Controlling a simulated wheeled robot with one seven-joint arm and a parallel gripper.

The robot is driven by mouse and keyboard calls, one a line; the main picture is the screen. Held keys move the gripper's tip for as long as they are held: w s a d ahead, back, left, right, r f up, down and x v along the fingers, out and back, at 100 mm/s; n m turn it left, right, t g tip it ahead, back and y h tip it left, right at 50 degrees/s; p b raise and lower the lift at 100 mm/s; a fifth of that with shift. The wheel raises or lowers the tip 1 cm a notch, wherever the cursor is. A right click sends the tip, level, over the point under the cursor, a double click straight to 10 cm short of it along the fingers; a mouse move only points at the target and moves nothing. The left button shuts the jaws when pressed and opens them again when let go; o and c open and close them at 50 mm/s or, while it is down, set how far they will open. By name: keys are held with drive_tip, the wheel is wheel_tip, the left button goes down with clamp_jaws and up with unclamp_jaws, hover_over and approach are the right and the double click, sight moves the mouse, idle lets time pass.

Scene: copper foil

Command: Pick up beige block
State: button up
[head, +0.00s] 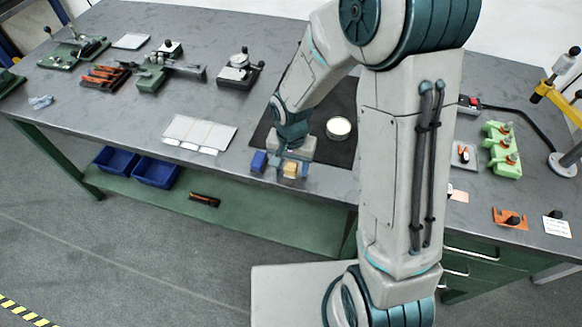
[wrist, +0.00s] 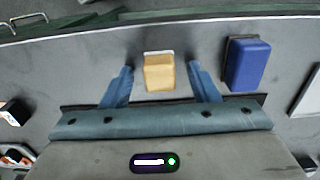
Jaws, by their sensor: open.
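The beige block (head: 290,170) sits near the front edge of the grey workbench in the head view. It also shows in the wrist view (wrist: 159,73), lying between the two blue fingers of my gripper (wrist: 160,84), with a gap on each side. A thin pale strip shows along its far edge. My gripper (head: 279,169) is open and points down at the bench. The fingers do not touch the block in the wrist view. The exact height of the fingertips over the bench is hard to tell.
A blue block (wrist: 248,64) lies just right of my gripper in the wrist view and shows left of it in the head view (head: 259,161). A dark mat (head: 262,136) with a round tin (head: 338,128) lies behind. White cards (head: 200,132) lie to the left.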

sight(291, 164)
drive_tip(key=shift+f, duration=0.1)
drive_tip(key=c, duration=1)
drive_tip(key=shift+c, duration=0.2)
drive_tip(key=shift+r, duration=0.2)
wheel_tip(291, 164, up, 4)
drive_tip(key=shift+w+b, duration=0.1)
drive_tip(key=shift+b, duration=0.2)
drive_tip(key=s+d+r, duration=0.5)
drive_tip(key=d+r, duration=0.1)
drive_tip(key=d, duration=0.4)
drive_tip(key=shift+s+d+r+b, duration=0.25)
drive_tip(key=shift+r+b, duration=0.1)
drive_tip(key=shift+b, duration=0.1)
drive_tip(key=shift+o, duration=1.4)
drive_tip(key=shift+c, duration=1.1)
